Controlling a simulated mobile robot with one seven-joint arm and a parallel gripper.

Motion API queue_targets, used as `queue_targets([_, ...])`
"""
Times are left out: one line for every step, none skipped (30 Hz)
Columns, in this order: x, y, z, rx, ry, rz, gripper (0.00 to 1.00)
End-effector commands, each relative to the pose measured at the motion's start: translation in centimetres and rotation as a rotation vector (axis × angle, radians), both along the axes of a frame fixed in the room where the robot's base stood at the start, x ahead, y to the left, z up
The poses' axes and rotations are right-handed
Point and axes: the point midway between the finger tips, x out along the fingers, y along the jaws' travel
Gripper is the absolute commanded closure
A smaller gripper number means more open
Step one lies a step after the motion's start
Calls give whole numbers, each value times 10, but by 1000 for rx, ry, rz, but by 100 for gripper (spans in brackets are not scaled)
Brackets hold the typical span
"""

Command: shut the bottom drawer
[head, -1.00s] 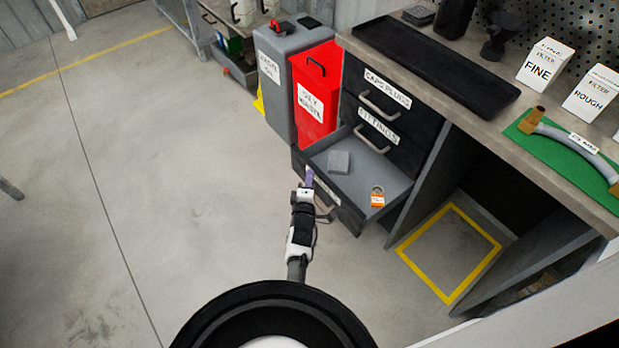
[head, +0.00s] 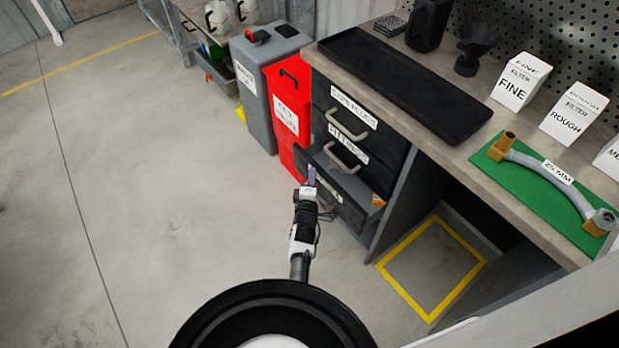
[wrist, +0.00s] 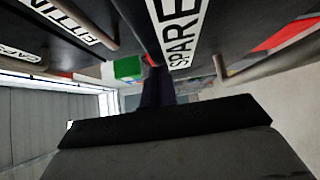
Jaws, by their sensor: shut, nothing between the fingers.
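The bottom drawer (head: 334,193) is the lowest of the black drawers under the bench and stands slightly open. A strip of its grey inside and an orange-labelled item (head: 378,200) show at its right end. In the wrist view its front carries a "SPARE" label (wrist: 180,30) and a bar handle (wrist: 268,70). My gripper (head: 311,176) is shut and empty, with its fingertips at the drawer's front, near the upper edge. In the wrist view the dark fingers (wrist: 157,88) reach to the front beside the label; contact is hard to tell.
A red bin (head: 287,95) and a grey bin (head: 262,80) stand to the left. A yellow-outlined floor bay (head: 432,270) lies right. The floor at left is clear.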

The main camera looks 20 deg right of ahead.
Motion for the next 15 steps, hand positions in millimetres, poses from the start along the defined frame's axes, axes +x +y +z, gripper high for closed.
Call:
queue_targets([1,-5,-1,-1,0,-1,100])
queue_targets([2,-7,-1,-1,0,-1,100])
queue_targets([4,-9,-1,-1,0,0,100])
queue_targets([4,-12,-1,-1,0,0,100])
queue_targets([5,-14,-1,-1,0,0,100])
queue_targets([6,-17,-1,0,0,-1,100])
queue_targets([7,-19,-1,0,-1,-1,100])
queue_targets([7,-21,-1,0,-1,-1,100])
queue_targets([8,-23,-1,-1,0,-1,100])
queue_targets([9,-24,-1,-1,0,-1,100])
queue_targets([9,-26,-1,-1,0,-1,100])
queue_targets([10,-27,-1,0,-1,-1,100])
queue_targets([10,-28,-1,1,0,-1,100])
queue_targets([10,-29,-1,1,0,-1,100])
queue_targets([11,-30,-1,1,0,-1,100])
